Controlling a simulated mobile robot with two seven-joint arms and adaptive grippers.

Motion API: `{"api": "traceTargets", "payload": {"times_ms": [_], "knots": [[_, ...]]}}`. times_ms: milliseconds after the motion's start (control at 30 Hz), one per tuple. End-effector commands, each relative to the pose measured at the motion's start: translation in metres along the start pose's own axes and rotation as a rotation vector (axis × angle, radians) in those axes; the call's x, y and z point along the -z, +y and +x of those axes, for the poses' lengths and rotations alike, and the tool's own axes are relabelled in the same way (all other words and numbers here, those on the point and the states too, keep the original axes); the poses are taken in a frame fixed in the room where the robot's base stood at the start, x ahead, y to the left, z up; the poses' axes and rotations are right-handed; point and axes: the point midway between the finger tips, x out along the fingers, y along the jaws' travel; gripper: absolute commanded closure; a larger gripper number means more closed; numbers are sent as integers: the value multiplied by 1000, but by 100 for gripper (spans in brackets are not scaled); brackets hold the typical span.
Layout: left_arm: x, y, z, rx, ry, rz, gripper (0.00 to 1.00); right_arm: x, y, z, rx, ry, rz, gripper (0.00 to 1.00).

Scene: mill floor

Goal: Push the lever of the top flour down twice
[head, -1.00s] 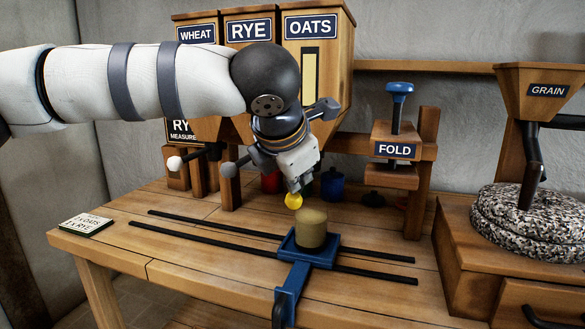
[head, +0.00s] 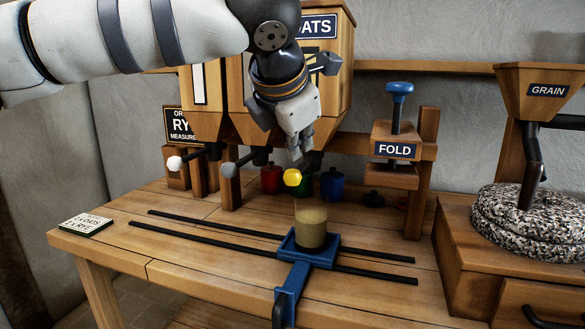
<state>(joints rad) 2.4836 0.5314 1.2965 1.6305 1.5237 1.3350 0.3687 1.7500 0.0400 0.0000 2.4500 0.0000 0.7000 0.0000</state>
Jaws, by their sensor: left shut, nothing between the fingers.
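The oats lever has a yellow knob (head: 292,177) and sits under the oats hopper (head: 335,82), now in a raised position. My left gripper (head: 301,156) is shut and empty, pointing down just above the yellow knob; I cannot tell if it touches it. A tan cup (head: 311,228) stands on the blue sled (head: 309,254) below the oats outlet; its upper part looks pale and see-through. The order card (head: 84,225) at the table's left lists oats on its upper line and rye below; its numbers are hard to read. My right gripper is not in view.
Small coloured jars (head: 332,184) are behind. The fold press (head: 396,150) and the grain mill (head: 530,215) are at right. Two black rails cross the table.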

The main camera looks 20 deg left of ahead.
Motion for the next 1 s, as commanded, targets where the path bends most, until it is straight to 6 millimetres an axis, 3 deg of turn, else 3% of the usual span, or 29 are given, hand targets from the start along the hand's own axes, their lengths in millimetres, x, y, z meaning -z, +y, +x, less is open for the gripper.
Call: {"api": "traceTargets", "payload": {"times_ms": [367,800,1000], "knots": [[-2,2,-3,-1,-1,-1,100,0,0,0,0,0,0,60],[-24,24,-32,-1,-2,-2,100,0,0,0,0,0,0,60],[-26,26,-36,0,-1,-1,100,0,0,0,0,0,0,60]]}}
